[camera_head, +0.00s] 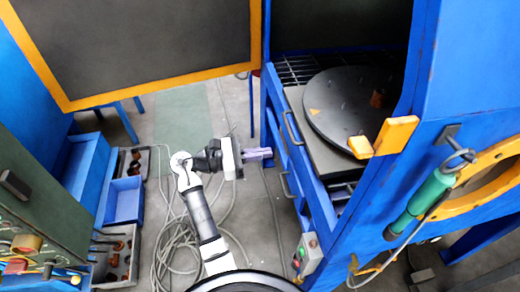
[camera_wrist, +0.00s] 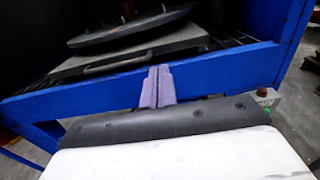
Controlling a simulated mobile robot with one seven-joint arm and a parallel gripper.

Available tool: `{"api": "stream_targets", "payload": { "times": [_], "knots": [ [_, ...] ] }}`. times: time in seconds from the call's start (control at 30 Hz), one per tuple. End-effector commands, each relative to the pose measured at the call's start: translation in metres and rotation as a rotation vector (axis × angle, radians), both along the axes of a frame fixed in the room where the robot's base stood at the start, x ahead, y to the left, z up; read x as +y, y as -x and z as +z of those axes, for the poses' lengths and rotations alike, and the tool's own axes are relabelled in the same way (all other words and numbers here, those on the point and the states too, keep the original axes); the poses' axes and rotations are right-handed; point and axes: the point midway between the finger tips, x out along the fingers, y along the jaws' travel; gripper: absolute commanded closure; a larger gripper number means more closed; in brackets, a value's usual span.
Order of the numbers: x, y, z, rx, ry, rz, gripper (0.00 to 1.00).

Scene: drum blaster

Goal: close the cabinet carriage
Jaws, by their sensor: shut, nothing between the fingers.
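The cabinet carriage (camera_head: 318,150) is a grey slab with a round dark turntable (camera_head: 345,105) on top. It sits in the opening of the blue cabinet (camera_head: 450,70), its front edge near the cabinet's front rail. A dark curved handle (camera_head: 291,128) is on its front; the handle also shows in the wrist view (camera_wrist: 118,64). My gripper (camera_head: 268,153) is shut, with its purple fingers (camera_wrist: 157,85) together and empty. It is in front of the cabinet. In the wrist view the fingers overlap the blue front rail (camera_wrist: 220,72); I cannot tell whether they touch it.
The cabinet door (camera_head: 150,40), dark with a yellow frame, stands open at the upper left. A yellow block (camera_head: 396,135) is at the opening's right edge. Loose cables (camera_head: 180,240) lie on the floor. Blue bins (camera_head: 125,200) stand at left. A control box (camera_head: 308,255) hangs below the cabinet.

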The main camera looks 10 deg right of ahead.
Motion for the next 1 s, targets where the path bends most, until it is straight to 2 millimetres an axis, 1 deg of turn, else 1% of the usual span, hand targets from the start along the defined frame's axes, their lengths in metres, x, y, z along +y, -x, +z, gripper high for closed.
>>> {"api": "stream_targets", "payload": {
  "times": [0.03,0.2,0.3,0.43,0.6,1.0],
  "knots": [
    [-0.013,0.001,0.002,0.001,-0.001,-0.005,1.00],
    [-0.050,-0.001,0.002,0.001,-0.001,-0.004,1.00],
    [-0.069,-0.002,0.003,0.000,-0.001,-0.003,1.00],
    [-0.086,-0.003,0.002,0.000,-0.001,-0.001,1.00],
    [-0.097,-0.003,0.000,0.000,-0.001,0.000,1.00],
    [-0.102,-0.003,0.001,0.000,-0.001,0.000,1.00]
  ]
}}
